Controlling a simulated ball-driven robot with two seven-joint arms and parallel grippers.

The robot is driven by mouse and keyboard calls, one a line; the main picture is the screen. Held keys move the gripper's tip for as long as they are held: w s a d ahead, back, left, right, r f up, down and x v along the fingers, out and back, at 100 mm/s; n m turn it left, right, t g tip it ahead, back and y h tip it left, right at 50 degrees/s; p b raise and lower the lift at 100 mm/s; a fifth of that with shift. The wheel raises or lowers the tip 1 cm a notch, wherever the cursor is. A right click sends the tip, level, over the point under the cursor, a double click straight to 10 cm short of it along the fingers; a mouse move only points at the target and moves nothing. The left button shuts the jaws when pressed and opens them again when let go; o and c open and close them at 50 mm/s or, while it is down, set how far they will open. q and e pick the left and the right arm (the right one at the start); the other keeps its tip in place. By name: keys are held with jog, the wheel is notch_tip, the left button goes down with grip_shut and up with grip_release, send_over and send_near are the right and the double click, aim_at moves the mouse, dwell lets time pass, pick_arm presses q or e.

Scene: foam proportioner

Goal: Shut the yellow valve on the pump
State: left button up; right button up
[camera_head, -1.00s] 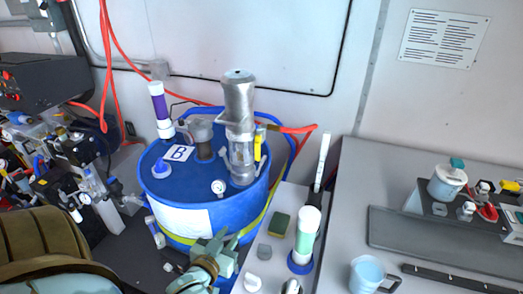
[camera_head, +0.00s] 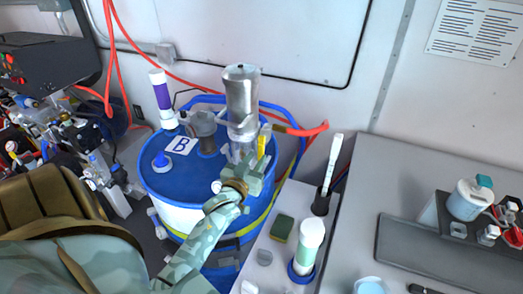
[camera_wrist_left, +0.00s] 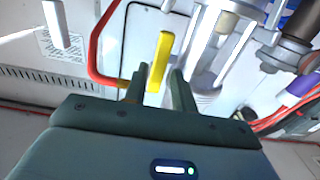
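The pump is a silver cylinder (camera_head: 241,95) standing upright on the blue drum (camera_head: 180,187). The valve's yellow handle (camera_head: 264,138) stands upright on the pump's right side. My left gripper (camera_head: 253,162) is at the pump, just below and in front of the yellow handle, hiding the lower pump. In the left wrist view the yellow handle (camera_wrist_left: 160,58) extends from between the fingertips of my left gripper (camera_wrist_left: 160,78). The fingers are apart, with visible gaps beside the handle; I see no firm grip. My right gripper is not in view.
A red hose (camera_head: 300,131) leaves the pump to the right, and blue hoses curve behind the drum. A purple-and-white tube (camera_head: 161,98) stands at the drum's left. A white-green bottle (camera_head: 308,247) and a sponge (camera_head: 282,228) are on the narrow counter at right.

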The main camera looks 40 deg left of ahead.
aim_at(260, 153)
pick_arm(q)
jog(key=shift+x, duration=2.35)
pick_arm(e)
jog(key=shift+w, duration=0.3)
pick_arm(q)
grip_shut()
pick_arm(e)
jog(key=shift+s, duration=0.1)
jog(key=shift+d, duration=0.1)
